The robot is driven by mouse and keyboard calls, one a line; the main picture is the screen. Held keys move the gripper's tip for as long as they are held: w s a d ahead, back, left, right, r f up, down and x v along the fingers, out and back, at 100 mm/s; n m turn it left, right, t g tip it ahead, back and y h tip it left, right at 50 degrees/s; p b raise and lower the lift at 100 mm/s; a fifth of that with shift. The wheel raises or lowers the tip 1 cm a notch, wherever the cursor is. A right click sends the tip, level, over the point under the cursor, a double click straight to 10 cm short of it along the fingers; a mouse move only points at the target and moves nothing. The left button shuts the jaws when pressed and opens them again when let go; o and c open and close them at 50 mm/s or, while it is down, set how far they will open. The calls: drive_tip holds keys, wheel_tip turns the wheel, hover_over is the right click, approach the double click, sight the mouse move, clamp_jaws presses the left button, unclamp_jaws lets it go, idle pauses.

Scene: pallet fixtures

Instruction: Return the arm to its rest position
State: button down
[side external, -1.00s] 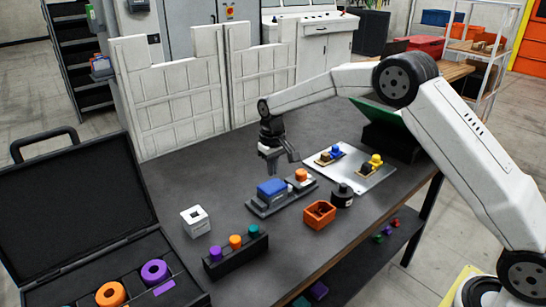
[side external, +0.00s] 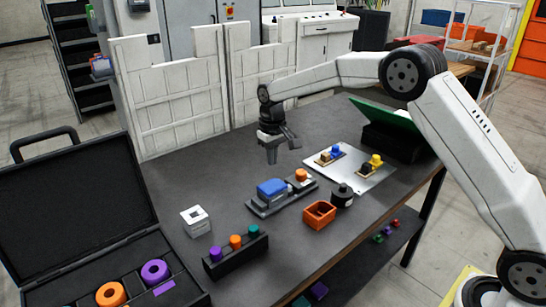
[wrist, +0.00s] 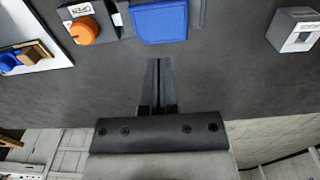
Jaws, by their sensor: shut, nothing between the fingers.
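My gripper (side external: 284,158) hangs from my arm above the dark table (side external: 190,172), behind the fixture, and is shut with nothing between its fingers. In the wrist view its fingers (wrist: 158,75) are together and point toward the table. The fixture (side external: 284,197) on the table holds a blue block (side external: 271,187) and an orange round knob (side external: 301,174). The blue block (wrist: 159,21) and the orange knob (wrist: 84,30) also show in the wrist view, beyond the fingertips and apart from them.
A white cube (side external: 196,221), a black rack (side external: 236,256) of coloured pegs, an orange bin (side external: 319,214) and a black jar (side external: 342,195) stand on the table. A light plate (side external: 370,180) holds small fixtures. White panels (side external: 180,105) line the back edge. An open case (side external: 80,215) is at left.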

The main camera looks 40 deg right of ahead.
drive_tip(key=shift+s, duration=0.15)
drive_tip(key=shift+s+r, duration=0.15)
drive_tip(key=shift+s, duration=0.5)
drive_tip(key=s+f+t, duration=0.2)
drive_tip(key=s, duration=2.5)
drive_tip(key=shift+s+f+t, duration=0.15)
drive_tip(key=shift+f+t, duration=0.15)
drive_tip(key=shift+f, duration=0.1)
